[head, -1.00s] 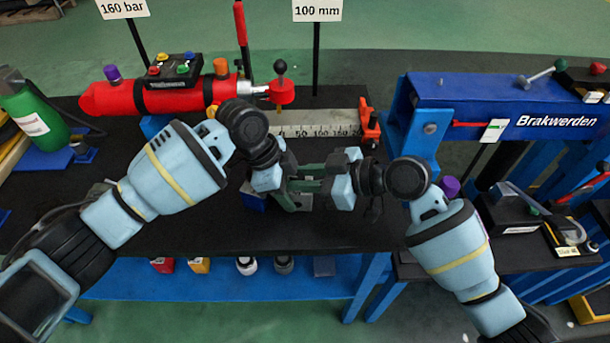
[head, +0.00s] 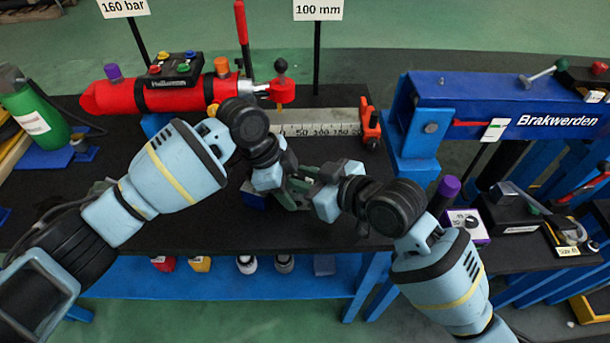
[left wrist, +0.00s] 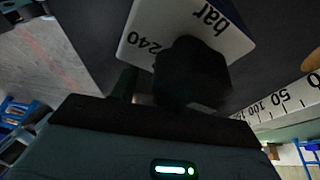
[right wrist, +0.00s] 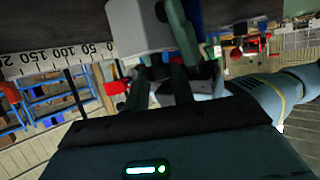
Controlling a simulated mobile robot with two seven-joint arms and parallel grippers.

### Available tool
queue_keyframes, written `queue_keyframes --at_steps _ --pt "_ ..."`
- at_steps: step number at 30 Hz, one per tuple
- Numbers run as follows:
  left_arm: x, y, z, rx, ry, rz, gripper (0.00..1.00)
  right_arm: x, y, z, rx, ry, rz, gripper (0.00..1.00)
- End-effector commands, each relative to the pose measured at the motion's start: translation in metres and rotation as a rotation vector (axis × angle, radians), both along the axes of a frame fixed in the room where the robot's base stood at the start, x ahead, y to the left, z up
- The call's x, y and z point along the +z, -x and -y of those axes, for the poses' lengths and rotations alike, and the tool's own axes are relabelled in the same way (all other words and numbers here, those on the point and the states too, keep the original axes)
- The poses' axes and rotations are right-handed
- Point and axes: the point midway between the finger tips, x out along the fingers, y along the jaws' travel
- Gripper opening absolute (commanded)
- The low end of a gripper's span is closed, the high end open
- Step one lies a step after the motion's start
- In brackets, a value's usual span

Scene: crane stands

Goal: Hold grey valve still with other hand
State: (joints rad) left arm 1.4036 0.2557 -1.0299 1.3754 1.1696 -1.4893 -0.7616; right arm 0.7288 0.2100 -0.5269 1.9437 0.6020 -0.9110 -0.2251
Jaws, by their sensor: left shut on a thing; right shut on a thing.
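In the right wrist view my right gripper (right wrist: 160,88) is shut on a small part in shadow; I cannot tell which part. The head view hides the valve behind the grippers.
A red cylinder (head: 180,98) and a white millimetre scale (head: 315,129) lie behind the grippers. A blue press beam (head: 470,100) and a purple-topped knob (head: 447,190) stand at right. The bench front (head: 180,235) is clear.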

Motion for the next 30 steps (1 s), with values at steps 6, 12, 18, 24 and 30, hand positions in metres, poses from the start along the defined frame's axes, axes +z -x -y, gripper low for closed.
queue_keyframes --at_steps 6,12,18,24,30 --pt "0.0005 0.0004 0.0006 -0.001 0.001 -0.001 0.14 -0.0016 0.0022 -0.0025 -0.098 -0.001 -0.004 0.01" --pt "0.0005 0.0004 0.0008 -0.001 0.002 -0.001 0.14 -0.0016 0.0024 -0.0023 -0.149 -0.001 -0.004 0.01" --pt "0.0005 0.0005 0.0008 -0.001 0.002 -0.001 0.14 -0.0012 0.0022 -0.0017 -0.166 -0.002 -0.003 0.01" --pt "0.0005 0.0005 0.0009 -0.001 0.002 -0.001 0.14 -0.0011 0.0021 -0.0016 -0.166 -0.001 -0.003 0.01" --pt "0.0005 0.0005 0.0009 -0.001 0.002 -0.001 0.14 -0.0010 0.0021 -0.0016 -0.166 -0.001 -0.003 0.37"
